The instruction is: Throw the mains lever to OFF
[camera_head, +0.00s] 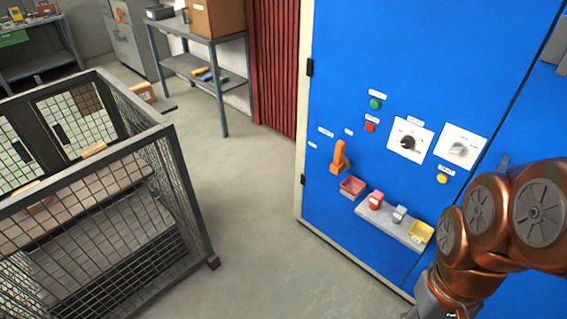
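The mains lever is most likely the orange handle (339,157) on the front of the blue cabinet (400,38). It stands roughly upright beside small white labels that are too small to read. My copper-coloured arm comes in from the right edge, to the right of the lever and well apart from it. The arm bends down toward the bottom edge, and my gripper's fingers are out of the picture.
The panel also bears a green button (375,104), a red button (370,127), a black dial (408,142) and a grey dial (458,149). A shelf (386,225) with small items juts out below. A mesh cage (185,190) stands left; floor between is clear.

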